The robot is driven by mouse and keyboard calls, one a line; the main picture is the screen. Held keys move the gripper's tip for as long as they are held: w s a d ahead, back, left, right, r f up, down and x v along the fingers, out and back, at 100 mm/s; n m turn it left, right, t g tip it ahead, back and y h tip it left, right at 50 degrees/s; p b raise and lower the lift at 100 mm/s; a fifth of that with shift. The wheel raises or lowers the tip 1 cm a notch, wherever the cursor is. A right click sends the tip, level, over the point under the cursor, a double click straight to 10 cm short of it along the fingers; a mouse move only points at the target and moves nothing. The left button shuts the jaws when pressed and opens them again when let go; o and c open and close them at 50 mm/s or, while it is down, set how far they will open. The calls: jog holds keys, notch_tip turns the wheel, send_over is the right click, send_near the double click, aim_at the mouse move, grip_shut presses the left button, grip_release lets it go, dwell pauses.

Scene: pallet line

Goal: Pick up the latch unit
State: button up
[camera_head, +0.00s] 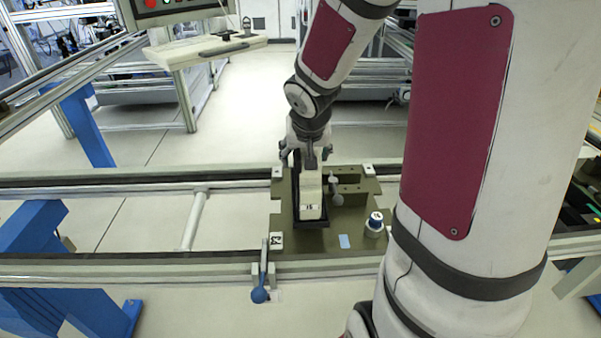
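A cream block with a small dark mark (311,196), which looks like the latch unit, sits upright in a black holder (312,225) on an olive-green pallet plate (283,225). My gripper (308,158) is at the block's far upper end, pointing down. Its dark finger parts show to the left and right of the block's top. The fingertips are partly hidden, so I cannot tell whether they touch the block or are shut on it.
A grey ball-ended lever (336,190) stands close right of the block. A blue-and-white round knob (374,223) is at the plate's right front. A blue-ended lever (260,284) hangs at the front rail (130,258). A control panel (178,8) is at upper left.

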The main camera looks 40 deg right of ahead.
jog(key=shift+c, duration=0.6)
jog(key=c, duration=1.4)
jog(key=shift+r, duration=0.1)
